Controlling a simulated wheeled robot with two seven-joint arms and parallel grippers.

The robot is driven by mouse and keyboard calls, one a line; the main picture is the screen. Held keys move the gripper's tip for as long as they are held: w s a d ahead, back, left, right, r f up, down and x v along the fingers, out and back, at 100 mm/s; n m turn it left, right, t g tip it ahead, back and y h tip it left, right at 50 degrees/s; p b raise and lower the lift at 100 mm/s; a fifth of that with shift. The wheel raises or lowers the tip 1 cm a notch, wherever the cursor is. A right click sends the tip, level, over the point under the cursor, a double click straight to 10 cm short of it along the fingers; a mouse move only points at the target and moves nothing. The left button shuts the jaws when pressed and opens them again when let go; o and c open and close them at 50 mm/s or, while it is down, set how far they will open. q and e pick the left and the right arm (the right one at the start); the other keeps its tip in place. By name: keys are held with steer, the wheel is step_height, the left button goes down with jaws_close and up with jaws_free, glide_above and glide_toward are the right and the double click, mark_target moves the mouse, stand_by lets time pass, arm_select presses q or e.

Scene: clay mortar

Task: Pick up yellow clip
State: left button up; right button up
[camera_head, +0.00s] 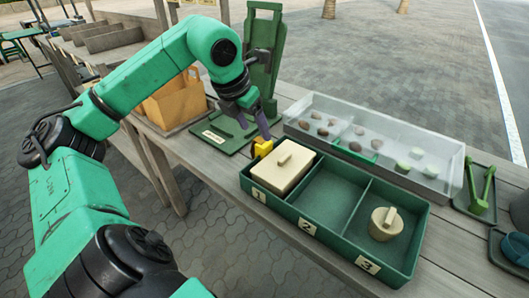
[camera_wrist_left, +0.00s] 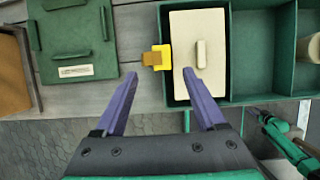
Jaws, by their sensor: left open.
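The yellow clip (camera_head: 262,147) sits at the left edge of the green tray (camera_head: 303,227), beside the cream lidded block (camera_head: 283,168) in compartment 1. In the left wrist view the clip (camera_wrist_left: 164,55) has a yellow plate and a brownish part sticking out to the left. My left gripper (camera_head: 257,126) is open, its purple fingers pointing down over the clip. In the left wrist view the clip lies just beyond and between the two fingertips (camera_wrist_left: 157,76). Nothing is held.
Compartment 2 is empty; a round cream lidded piece (camera_head: 385,223) stands in compartment 3. A clear bin (camera_head: 420,150) with pebbles lies behind the tray. A green board (camera_head: 222,135) and a tan crate (camera_head: 178,100) are to the left. Green tools (camera_head: 482,190) lie at right.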

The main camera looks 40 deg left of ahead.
arm_select(q)
steer(key=p+x, duration=0.1)
steer(key=x, duration=0.6)
steer(key=shift+w+d, duration=0.1)
steer(key=shift+r, duration=0.15)
jaws_close()
step_height(320, 180, up, 20)
steer(key=p, duration=0.9)
step_height(320, 180, up, 5)
steer(key=p, duration=0.5)
glide_above(263, 143)
steer(key=shift+s+f, duration=0.2)
steer(key=shift+f, duration=0.05)
